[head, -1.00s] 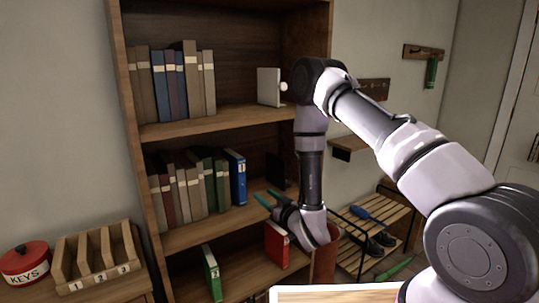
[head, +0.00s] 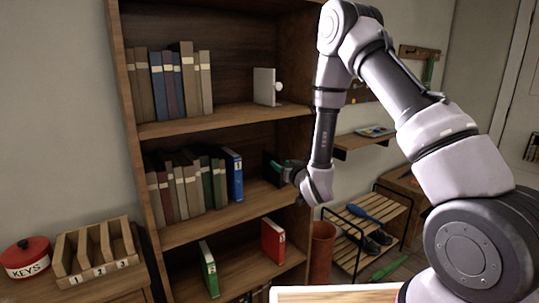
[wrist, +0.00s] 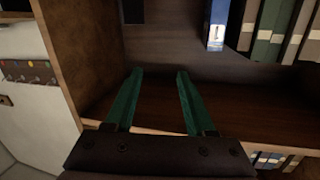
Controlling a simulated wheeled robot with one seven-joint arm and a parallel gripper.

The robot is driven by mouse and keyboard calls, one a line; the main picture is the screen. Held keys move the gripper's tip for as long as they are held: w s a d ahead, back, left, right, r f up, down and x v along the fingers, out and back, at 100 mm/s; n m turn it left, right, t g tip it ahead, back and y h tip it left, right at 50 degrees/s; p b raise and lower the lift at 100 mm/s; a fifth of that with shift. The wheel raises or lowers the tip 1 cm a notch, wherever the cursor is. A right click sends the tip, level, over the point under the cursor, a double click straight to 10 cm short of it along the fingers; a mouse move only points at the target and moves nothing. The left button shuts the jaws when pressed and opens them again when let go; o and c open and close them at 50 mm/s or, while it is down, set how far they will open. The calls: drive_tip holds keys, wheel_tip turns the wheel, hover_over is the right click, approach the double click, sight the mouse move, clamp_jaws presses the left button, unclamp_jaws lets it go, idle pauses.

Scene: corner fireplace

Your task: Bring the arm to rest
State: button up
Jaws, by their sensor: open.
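My gripper (wrist: 157,100) is open and empty, with two green fingers apart in the wrist view. In the head view it is at the right end of the middle shelf (head: 225,215) of the wooden bookcase, pointing inward, to the right of the blue binder (head: 234,175). The blue binder also shows at the top of the wrist view (wrist: 217,25). My arm is raised and bent, coming from the right. Part of the gripper is hidden by my wrist in the head view.
A red binder (head: 272,241) and a green binder (head: 209,270) stand on the lower shelf. A brown bin (head: 321,250) and a shoe rack (head: 372,225) stand right of the bookcase. A wall shelf (head: 362,142) hangs behind my arm. A key tin (head: 26,258) and a slotted sorter (head: 95,252) are at left.

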drive_tip(key=s+d+r+m+g+h, duration=0.2)
drive_tip(key=d+r+m, duration=0.1)
drive_tip(key=d+r, duration=0.55)
drive_tip(key=s+d+r+m+g+h, duration=0.1)
drive_tip(key=d+r+m+h, duration=0.3)
drive_tip(key=r, duration=0.7)
drive_tip(key=s+d+r+g, duration=0.2)
drive_tip(key=s, duration=0.7)
drive_tip(key=s+d+r+g+y, duration=0.1)
drive_tip(key=s+d+r, duration=0.2)
drive_tip(key=s, duration=0.7)
drive_tip(key=s+d+r+g, duration=0.2)
drive_tip(key=s+d, duration=0.1)
drive_tip(key=s, duration=0.6)
drive_tip(key=shift+s+r+g+y, duration=0.3)
drive_tip(key=shift+s+r, duration=0.1)
